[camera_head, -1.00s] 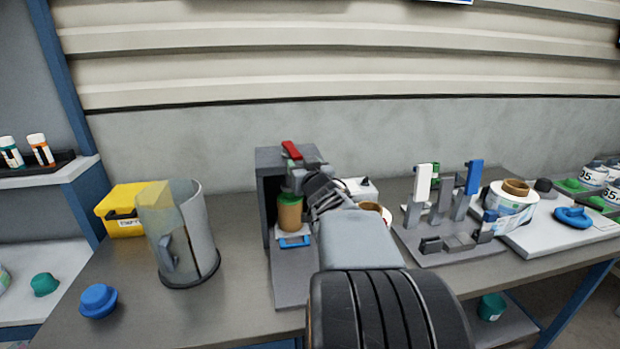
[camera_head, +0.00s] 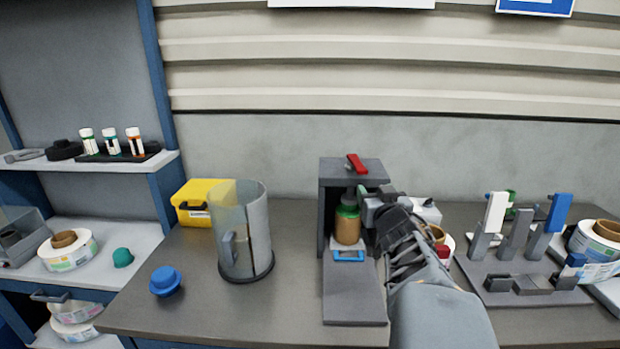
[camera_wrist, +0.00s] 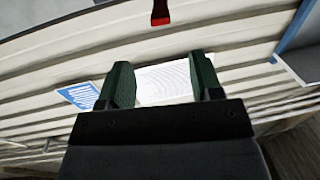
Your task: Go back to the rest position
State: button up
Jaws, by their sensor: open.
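My gripper (camera_wrist: 160,85) is open and empty in the wrist view, its two dark green fingers apart with the ribbed wall behind them. In the head view my gripper (camera_head: 372,200) is at the right side of the grey labelling machine (camera_head: 353,306), close to the brown jar (camera_head: 348,228) with a green collar. The jar stands upright inside the machine, above a small blue-framed part (camera_head: 348,255). I cannot tell whether a finger touches the jar. A red lever (camera_head: 356,163) is on top of the machine; a red tip also shows in the wrist view (camera_wrist: 160,14).
A clear cylindrical guard (camera_head: 243,235), a yellow box (camera_head: 199,203) and a blue knob (camera_head: 165,281) stand left of the machine. A fixture with white and blue levers (camera_head: 525,280) and label reels (camera_head: 598,240) are to the right. The front left of the bench is clear.

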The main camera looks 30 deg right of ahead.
jog(key=s+f+m+g, duration=0.2)
jog(key=s+f+g, duration=0.3)
jog(key=f+g, duration=0.5)
jog(key=s+a+f+n+g+y, duration=0.1)
jog(key=a+f+n+y, duration=0.1)
jog(key=a, duration=0.6)
jog(key=s+a+f+n+g+y+p, duration=0.1)
jog(key=s+a+f+n+y, duration=0.1)
jog(key=a, duration=0.6)
jog(key=s+a+f+n+g+y, duration=0.1)
jog(key=s+a+f+n+y, duration=0.1)
jog(key=a, duration=0.7)
jog(key=shift+n+y+p, duration=0.4)
jog(key=shift+y, duration=0.2)
